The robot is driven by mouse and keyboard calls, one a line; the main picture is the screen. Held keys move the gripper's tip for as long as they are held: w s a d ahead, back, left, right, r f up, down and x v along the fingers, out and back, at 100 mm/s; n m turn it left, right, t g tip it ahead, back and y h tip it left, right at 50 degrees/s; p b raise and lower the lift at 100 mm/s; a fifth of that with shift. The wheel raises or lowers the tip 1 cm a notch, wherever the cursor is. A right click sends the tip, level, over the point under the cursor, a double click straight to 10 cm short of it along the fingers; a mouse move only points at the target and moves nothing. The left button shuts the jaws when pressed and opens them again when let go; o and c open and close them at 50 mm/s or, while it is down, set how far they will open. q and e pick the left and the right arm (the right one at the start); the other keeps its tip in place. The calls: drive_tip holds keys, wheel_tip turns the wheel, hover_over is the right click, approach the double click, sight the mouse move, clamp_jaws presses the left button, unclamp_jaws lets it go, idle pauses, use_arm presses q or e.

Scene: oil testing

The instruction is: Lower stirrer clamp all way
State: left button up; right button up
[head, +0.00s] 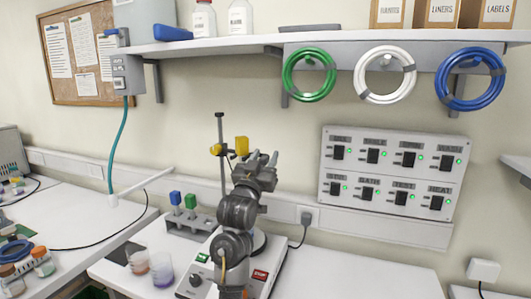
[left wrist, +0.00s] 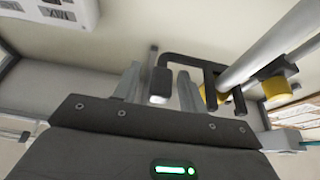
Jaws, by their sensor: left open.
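The stirrer clamp is on an upright metal rod (head: 222,178) behind the stirrer base (head: 197,284). Its yellow knobs (head: 242,146) show high on the rod, just left of my left gripper (head: 262,157). In the left wrist view, the dark clamp arm (left wrist: 190,60) bends from the rod to a black end piece (left wrist: 161,82) that appears between my open fingers (left wrist: 160,88). I cannot tell whether the fingers touch it. A yellow knob (left wrist: 275,88) sits beside the rod. My left arm hides part of the base and the lower clamp. My right gripper is not in view.
A rack with a blue and a green block (head: 190,226) and cups (head: 162,270) stand left of the base. A switch panel (head: 392,172) is on the wall to the right. The shelf (head: 250,42) with hose coils is above. The bench on the right is clear.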

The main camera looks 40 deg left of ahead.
use_arm(q)
drive_tip(key=shift+w+a+r, duration=0.1)
drive_tip(key=shift+w+a, duration=0.05)
drive_tip(key=shift+w, duration=0.3)
drive_tip(key=shift+c, duration=0.3)
clamp_jaws()
wheel_tip(320, 180, down, 15)
drive_tip(key=b, duration=0.7)
drive_tip(key=shift+r, duration=0.2)
drive_tip(key=shift+c, duration=1.4)
unclamp_jaws()
drive_tip(key=shift+f, duration=0.1)
drive_tip(key=o, duration=0.3)
drive_tip(key=shift+d, duration=0.2)
drive_tip(key=shift+o, duration=0.2)
drive_tip(key=shift+s+a, duration=0.1)
